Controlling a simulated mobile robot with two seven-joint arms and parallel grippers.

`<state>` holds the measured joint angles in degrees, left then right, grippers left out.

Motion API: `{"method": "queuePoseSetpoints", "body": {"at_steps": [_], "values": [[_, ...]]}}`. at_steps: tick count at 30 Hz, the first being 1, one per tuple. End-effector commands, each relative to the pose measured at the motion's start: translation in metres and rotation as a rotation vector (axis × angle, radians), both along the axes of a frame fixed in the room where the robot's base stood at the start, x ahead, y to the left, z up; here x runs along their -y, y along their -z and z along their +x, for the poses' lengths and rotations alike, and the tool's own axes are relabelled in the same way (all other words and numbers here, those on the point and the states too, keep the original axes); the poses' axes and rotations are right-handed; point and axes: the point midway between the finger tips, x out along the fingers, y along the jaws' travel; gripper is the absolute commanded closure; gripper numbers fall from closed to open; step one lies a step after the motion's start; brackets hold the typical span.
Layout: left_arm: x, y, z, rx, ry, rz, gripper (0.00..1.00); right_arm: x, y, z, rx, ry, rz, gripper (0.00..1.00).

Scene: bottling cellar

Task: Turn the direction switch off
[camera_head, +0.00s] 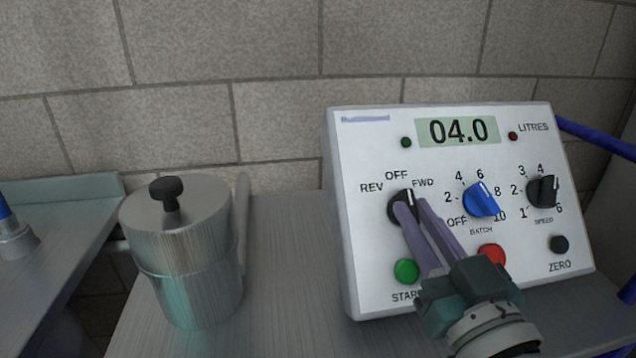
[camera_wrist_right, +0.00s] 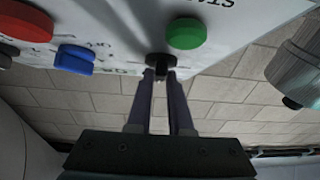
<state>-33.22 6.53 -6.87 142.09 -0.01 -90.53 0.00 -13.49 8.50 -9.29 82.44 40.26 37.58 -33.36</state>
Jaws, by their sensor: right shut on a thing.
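The direction switch (camera_head: 398,212) is a black knob on the left of the white control panel (camera_head: 365,150), under the labels REV, OFF and FWD. Its light mark points up and a little right, towards the gap between OFF and FWD; exactly where is hard to tell. My right gripper (camera_head: 411,204) has its purple fingers shut on this knob, partly covering it. In the right wrist view the fingertips (camera_wrist_right: 161,74) meet the black knob (camera_wrist_right: 160,60). My left gripper is not in view.
A blue batch knob (camera_head: 480,199) and black speed knob (camera_head: 542,191) sit to the right. The green start button (camera_head: 406,271) and a red button (camera_head: 491,255) are close to my fingers. A lidded metal canister (camera_head: 185,265) stands left of the panel.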

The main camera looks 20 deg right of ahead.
Motion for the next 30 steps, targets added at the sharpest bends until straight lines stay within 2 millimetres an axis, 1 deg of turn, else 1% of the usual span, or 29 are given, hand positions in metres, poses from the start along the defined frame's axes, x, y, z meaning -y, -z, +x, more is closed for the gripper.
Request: {"method": "queuePoseSetpoints", "body": {"at_steps": [6, 18, 19, 26, 30], "values": [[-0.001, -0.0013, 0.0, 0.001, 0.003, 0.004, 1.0, -0.0012, -0.0002, 0.0003, 0.008, 0.026, 0.028, 1.0], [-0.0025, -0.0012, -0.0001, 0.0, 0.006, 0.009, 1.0, -0.001, -0.0002, 0.0004, 0.008, 0.029, 0.03, 1.0], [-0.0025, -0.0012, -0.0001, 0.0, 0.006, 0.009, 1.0, -0.001, -0.0002, 0.0004, 0.008, 0.029, 0.03, 0.78], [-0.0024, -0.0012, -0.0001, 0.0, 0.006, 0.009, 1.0, -0.0008, -0.0002, 0.0003, 0.008, 0.029, 0.03, 0.52], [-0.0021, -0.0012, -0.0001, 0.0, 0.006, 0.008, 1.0, -0.0008, -0.0002, 0.0003, 0.008, 0.029, 0.03, 0.51]]}}
